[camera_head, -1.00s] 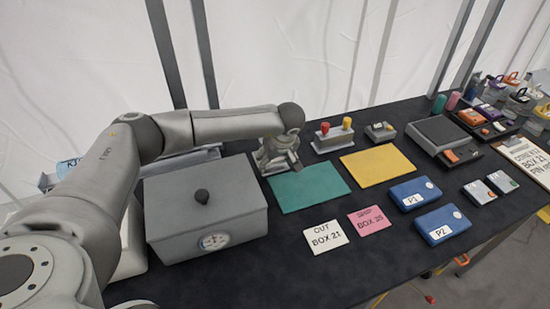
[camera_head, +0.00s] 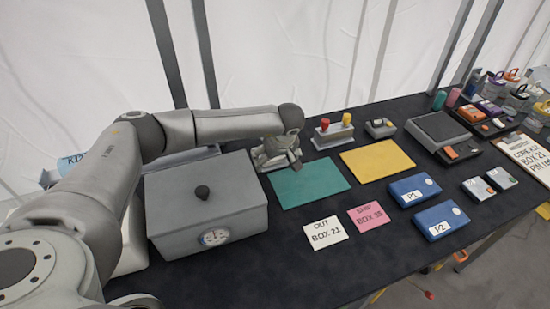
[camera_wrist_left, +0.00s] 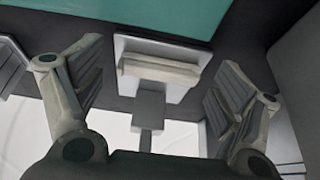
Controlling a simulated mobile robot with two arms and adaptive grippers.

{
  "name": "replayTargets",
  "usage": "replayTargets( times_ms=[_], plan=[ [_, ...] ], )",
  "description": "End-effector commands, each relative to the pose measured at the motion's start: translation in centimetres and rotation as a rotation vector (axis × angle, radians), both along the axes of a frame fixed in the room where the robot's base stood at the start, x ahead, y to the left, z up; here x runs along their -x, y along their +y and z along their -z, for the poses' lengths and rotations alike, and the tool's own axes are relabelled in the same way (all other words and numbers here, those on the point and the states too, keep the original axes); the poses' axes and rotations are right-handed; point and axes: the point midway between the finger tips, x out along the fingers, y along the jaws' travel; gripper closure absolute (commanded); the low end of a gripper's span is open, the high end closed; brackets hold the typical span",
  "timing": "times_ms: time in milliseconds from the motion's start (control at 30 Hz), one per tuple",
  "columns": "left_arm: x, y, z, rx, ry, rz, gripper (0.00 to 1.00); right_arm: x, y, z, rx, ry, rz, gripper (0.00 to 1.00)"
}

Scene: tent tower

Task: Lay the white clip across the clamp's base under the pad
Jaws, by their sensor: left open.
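A pale, off-white bar, seemingly the white clip (camera_wrist_left: 155,66), lies across the clamp's block. I cannot make out the pad separately. In the head view the gripper hides most of the clamp and clip. My right gripper is not in view.
The teal mat (camera_head: 308,184) lies just right of the gripper. A grey lidded box (camera_head: 180,222) stands close on the left. A yellow mat (camera_head: 377,163), blue boxes and label cards lie farther right.

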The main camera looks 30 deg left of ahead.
Motion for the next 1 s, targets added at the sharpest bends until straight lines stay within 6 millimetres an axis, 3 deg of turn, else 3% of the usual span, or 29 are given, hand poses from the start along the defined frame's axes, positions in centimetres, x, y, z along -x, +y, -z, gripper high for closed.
replayTargets(
  times_ms=[167,500,700,1000],
  plan=[
    [0.2,-0.3,-1.2,0.002,-0.003,0.002,0.12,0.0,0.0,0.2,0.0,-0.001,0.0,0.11],
    [2.0,-2.4,-7.8,0.001,-0.006,0.002,0.12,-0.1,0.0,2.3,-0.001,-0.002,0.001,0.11],
    [2.8,-3.3,-10.5,0.001,-0.002,0.002,0.12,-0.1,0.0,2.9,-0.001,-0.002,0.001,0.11],
    [3.0,-3.5,-11.4,0.001,-0.001,0.0,0.12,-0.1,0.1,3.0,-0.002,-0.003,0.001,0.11]
  ],
)
